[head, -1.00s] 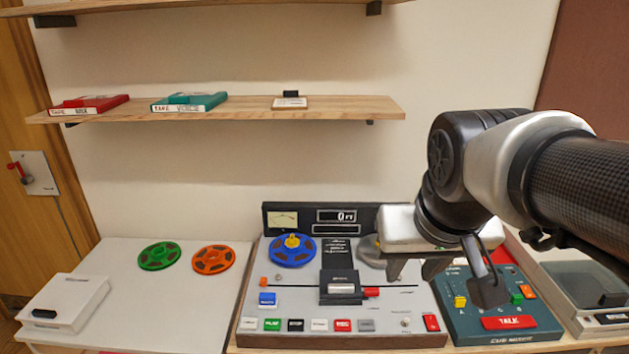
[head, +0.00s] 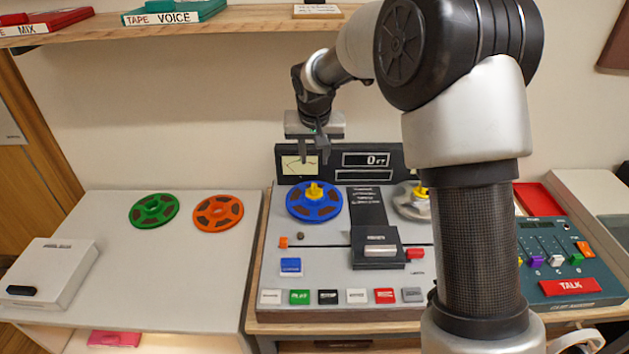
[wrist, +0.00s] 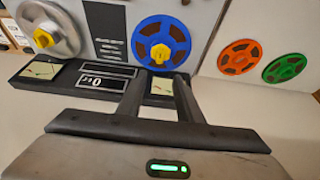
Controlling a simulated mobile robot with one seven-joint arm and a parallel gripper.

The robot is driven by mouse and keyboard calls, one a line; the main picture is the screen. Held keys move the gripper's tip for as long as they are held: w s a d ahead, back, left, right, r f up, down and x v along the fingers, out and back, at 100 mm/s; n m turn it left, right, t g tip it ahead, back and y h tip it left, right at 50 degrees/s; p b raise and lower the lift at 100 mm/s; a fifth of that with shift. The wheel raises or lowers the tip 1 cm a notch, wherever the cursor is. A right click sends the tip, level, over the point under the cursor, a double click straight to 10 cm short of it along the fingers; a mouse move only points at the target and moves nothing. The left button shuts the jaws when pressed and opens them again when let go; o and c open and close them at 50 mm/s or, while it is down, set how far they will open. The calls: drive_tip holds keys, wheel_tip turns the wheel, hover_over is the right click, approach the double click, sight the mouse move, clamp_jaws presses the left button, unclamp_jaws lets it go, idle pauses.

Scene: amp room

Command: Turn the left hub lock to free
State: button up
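The left hub lock is a yellow knob (head: 314,191) at the centre of the blue reel (head: 314,208) on the left of the tape deck (head: 285,248). In the wrist view the yellow knob (wrist: 161,54) shows on the blue reel (wrist: 161,32), beyond my fingertips. My gripper (head: 313,158) is above and behind the blue reel, in front of the meter panel, apart from the knob. Its fingers are spread with nothing between them in the wrist view (wrist: 155,85). A second yellow knob (head: 421,191) sits on the grey right reel (head: 408,205), partly hidden by my arm.
A green reel (head: 153,211) and an orange reel (head: 218,212) lie on the left counter beside a white box (head: 54,270). The meter panel (head: 365,164) stands upright behind the reels. A shelf (head: 255,22) hangs above. A cue mixer (head: 562,258) is on the right.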

sight(314, 186)
drive_tip(key=x, duration=1.5)
drive_tip(key=shift+s, duration=0.1)
clamp_jaws()
